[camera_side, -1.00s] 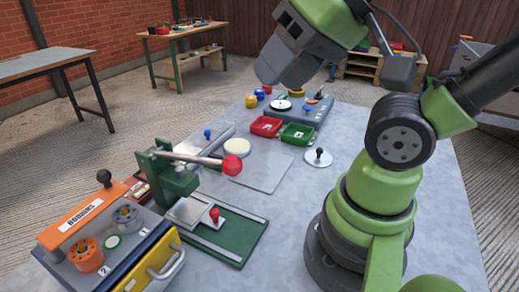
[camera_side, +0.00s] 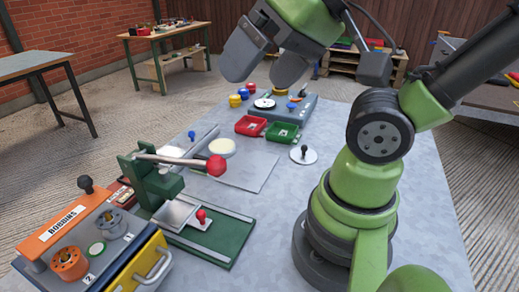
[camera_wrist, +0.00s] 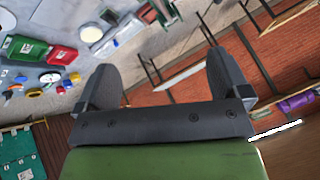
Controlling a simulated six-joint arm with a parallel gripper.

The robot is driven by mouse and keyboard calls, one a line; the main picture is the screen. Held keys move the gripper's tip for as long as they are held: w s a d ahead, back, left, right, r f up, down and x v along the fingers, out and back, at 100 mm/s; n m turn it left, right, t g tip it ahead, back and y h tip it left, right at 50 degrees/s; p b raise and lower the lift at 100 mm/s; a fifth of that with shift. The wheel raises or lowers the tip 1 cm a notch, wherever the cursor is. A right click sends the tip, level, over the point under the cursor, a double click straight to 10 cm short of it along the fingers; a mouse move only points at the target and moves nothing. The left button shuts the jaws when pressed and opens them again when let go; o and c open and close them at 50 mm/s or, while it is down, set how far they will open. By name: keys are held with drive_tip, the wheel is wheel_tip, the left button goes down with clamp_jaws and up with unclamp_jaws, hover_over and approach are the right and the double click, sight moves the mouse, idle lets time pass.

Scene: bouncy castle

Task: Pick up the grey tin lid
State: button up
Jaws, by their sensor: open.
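A round pale grey lid with a black knob (camera_side: 303,157) lies flat on the grey table (camera_side: 330,125) in the side view, right of the green tray. It looks like the tin lid; I cannot make it out clearly in the wrist view. My gripper (camera_side: 262,78) is high above the far part of the table, left of and well away from the lid. Its two fingers stand apart with nothing between them, as the wrist view (camera_wrist: 162,62) also shows.
A red tray (camera_side: 251,126) and a green tray (camera_side: 283,134) stand close to the lid. Behind them is a grey device (camera_side: 296,108). A green lever press (camera_side: 155,185) and an orange-topped box (camera_side: 75,220) fill the near left. Table right of the lid is clear.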

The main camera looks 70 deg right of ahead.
drive_tip(key=shift+w, duration=0.1)
drive_tip(key=w+d+f+m+g+h, duration=0.2)
drive_tip(key=w+d+f+m, duration=0.2)
drive_tip(key=d+m, duration=0.45)
drive_tip(key=w+d+f+m+g+h, duration=0.15)
drive_tip(key=w+d+f+m, duration=0.25)
drive_tip(key=d+m, duration=0.45)
drive_tip(key=s+d+f+m+g, duration=0.1)
drive_tip(key=s+d+f+m, duration=0.1)
drive_tip(key=d+f+m, duration=0.1)
drive_tip(key=s+d+f+m+g+y, duration=0.1)
drive_tip(key=s+d+f+m, duration=0.2)
drive_tip(key=d+f, duration=0.2)
drive_tip(key=s+d+f+m+g, duration=0.1)
drive_tip(key=s+d+f+m, duration=0.1)
drive_tip(key=d+f+m, duration=0.2)
drive_tip(key=shift+s+d+f+g+y, duration=0.25)
drive_tip(key=shift+d+f+g, duration=0.1)
drive_tip(key=shift+f, duration=0.15)
hover_over(304, 150)
drive_tip(key=w+d, duration=0.1)
drive_tip(key=shift+m, duration=0.3)
wheel_tip(304, 150, down, 4)
drive_tip(key=shift+f, duration=0.2)
drive_tip(key=f, duration=0.5)
drive_tip(key=shift+s+f, duration=0.4)
